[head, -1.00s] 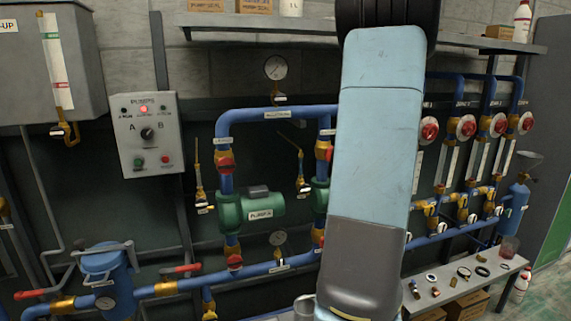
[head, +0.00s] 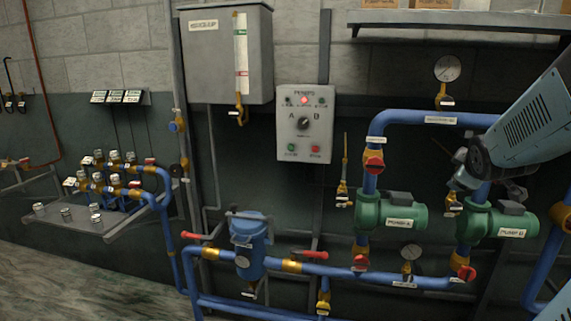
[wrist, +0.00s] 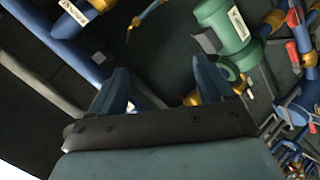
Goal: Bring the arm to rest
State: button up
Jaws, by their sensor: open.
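My arm (head: 530,118) reaches in from the right edge of the head view, in front of the right part of the pump pipework. My gripper (wrist: 160,82) shows in the wrist view with its two blue-grey fingers spread apart and nothing between them. A green pump (wrist: 222,28) lies beyond the right finger, and a blue pipe (wrist: 85,14) lies at the upper left. In the head view the arm's end is small and overlaps the pipework near pump B (head: 497,220), so I cannot make out the fingers there.
Pump A (head: 392,217) stands left of pump B on blue pipes. A pump control box (head: 304,124) and a grey tank (head: 212,55) hang on the wall. A blue filter housing (head: 250,245) stands below. A low shelf (head: 95,237) is at the left. Open floor (head: 60,285) shows at lower left.

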jog(key=s+a+f+m+g+y, duration=0.1)
jog(key=s+a+m+g+y, duration=0.4)
jog(key=s+a, duration=1.3)
jog(key=a+m, duration=0.2)
jog(key=m, duration=0.1)
jog(key=shift+a+g, duration=0.35)
jog(key=shift+g, duration=0.05)
jog(key=shift+s, duration=0.1)
dwell(0.4)
